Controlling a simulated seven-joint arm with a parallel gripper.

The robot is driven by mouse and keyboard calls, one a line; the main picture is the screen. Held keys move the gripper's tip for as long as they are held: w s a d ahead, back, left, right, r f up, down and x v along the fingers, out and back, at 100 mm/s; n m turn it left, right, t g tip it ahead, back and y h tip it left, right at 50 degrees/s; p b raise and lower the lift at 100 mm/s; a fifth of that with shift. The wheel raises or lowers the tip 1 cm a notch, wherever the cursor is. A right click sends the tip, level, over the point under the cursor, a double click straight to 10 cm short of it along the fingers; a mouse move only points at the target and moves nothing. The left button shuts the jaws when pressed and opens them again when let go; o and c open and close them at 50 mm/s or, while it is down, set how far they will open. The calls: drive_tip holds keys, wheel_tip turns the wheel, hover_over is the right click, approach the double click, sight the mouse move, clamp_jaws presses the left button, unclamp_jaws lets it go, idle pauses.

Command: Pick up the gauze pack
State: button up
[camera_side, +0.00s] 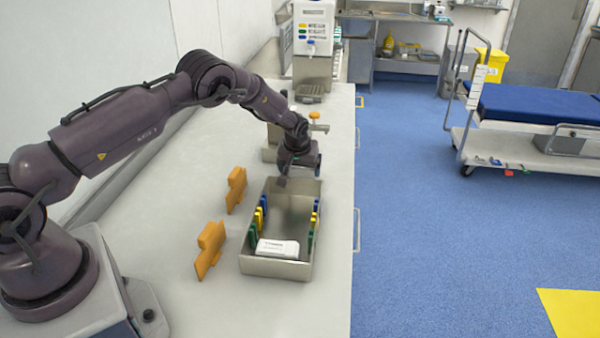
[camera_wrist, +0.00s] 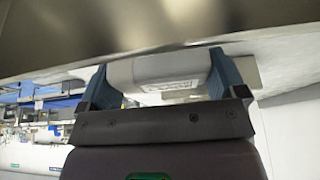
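The gauze pack (camera_side: 277,248), a flat white block with faint dark print, lies in the near end of the steel tray (camera_side: 275,268) in the side view. My gripper (camera_side: 299,172) is over the far end of the tray, well apart from that pack. In the wrist view, its two blue fingers (camera_wrist: 163,85) stand wide apart. A white box-like thing with dark print (camera_wrist: 165,72) shows between them; I cannot tell whether it touches them. In the side view the fingertips are small and partly hidden.
Blue, yellow and green pieces (camera_side: 263,215) line the tray's long sides. Two orange holders (camera_side: 209,250) (camera_side: 236,189) stand left of the tray on the white counter (camera_side: 180,290). A stand with an orange knob (camera_side: 314,115) is behind my gripper. The near counter is clear.

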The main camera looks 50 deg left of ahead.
drive_tip(key=shift+r, duration=0.5)
wheel_tip(320, 180, up, 3)
drive_tip(key=shift+f, duration=0.15)
drive_tip(key=s+d+r, duration=0.4)
drive_tip(key=s+r, duration=0.5)
drive_tip(key=s, duration=0.3)
drive_tip(key=w+d+f, duration=0.2)
drive_tip(key=w+d, duration=0.2)
drive_tip(key=shift+w+a+f, duration=0.1)
drive_tip(key=shift+f, duration=2.1)
drive_tip(key=shift+a+f, duration=0.1)
drive_tip(key=shift+f, duration=2.1)
